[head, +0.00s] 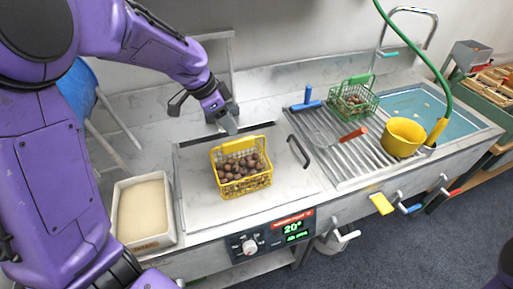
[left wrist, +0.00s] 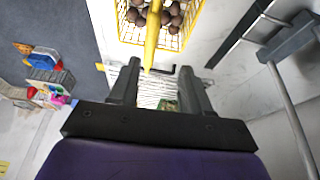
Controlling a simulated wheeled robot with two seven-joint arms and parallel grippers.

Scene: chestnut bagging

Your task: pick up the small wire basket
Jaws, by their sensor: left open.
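A small yellow wire basket (head: 241,170) filled with brown chestnuts stands upright on the pale metal lid of the counter. Its handle is raised. My left gripper (head: 228,122) is above and behind this basket, open and apart from it. In the left wrist view, the yellow basket (left wrist: 187,39) lies beyond my open fingers (left wrist: 160,88), with its handle roughly in line with the gap between them. A green wire basket (head: 353,101), also holding chestnuts, stands farther right on the ribbed drainer. My right gripper is not in view.
A white tray (head: 172,215) of pale grains stands left of the yellow basket. A black bar handle (head: 298,151) is to its right. The drainer (head: 352,151) holds a skimmer and a blue-handled tool. A yellow pot (head: 403,138) stands near the water basin (head: 420,103).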

